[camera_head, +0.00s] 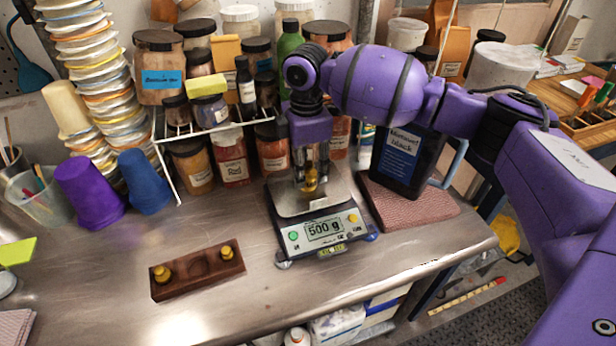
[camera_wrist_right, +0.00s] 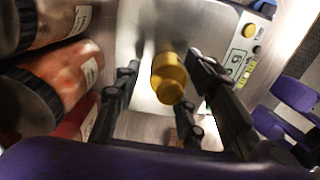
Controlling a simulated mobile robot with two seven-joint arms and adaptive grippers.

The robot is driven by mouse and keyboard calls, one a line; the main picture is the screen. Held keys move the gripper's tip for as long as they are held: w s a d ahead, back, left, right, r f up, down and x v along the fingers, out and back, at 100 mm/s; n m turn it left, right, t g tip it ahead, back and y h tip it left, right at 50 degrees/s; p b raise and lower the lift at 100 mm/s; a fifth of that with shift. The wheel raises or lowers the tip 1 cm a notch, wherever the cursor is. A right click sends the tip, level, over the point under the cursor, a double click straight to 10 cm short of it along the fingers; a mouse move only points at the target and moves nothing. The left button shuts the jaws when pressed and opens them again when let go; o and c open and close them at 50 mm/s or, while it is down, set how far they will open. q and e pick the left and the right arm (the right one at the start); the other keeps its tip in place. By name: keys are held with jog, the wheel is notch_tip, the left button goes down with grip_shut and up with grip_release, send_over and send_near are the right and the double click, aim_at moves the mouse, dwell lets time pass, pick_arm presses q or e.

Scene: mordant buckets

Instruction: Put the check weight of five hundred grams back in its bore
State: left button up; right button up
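The brass check weight (camera_head: 311,181) stands on the steel pan of the bench scale (camera_head: 325,229), whose display reads 500 g. My right gripper (camera_head: 311,176) points down over the pan with its fingers around the weight. In the right wrist view the weight (camera_wrist_right: 169,78) sits between the two black fingers (camera_wrist_right: 166,82), with a gap on each side, so the gripper is open. A dark wooden block (camera_head: 203,284) lies to the left on the bench. It holds a brass weight near each end and has an empty round bore (camera_head: 197,267) between them. My left gripper is not in view.
A wire shelf (camera_head: 215,133) with jars stands behind the scale. A black jug (camera_head: 404,165) stands on a folded pink cloth (camera_head: 420,207) to its right. Purple (camera_head: 88,192) and blue (camera_head: 144,182) cups stand left. The steel bench around the block is clear.

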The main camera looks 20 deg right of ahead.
grip_shut()
jog(key=shift+r, duration=0.1)
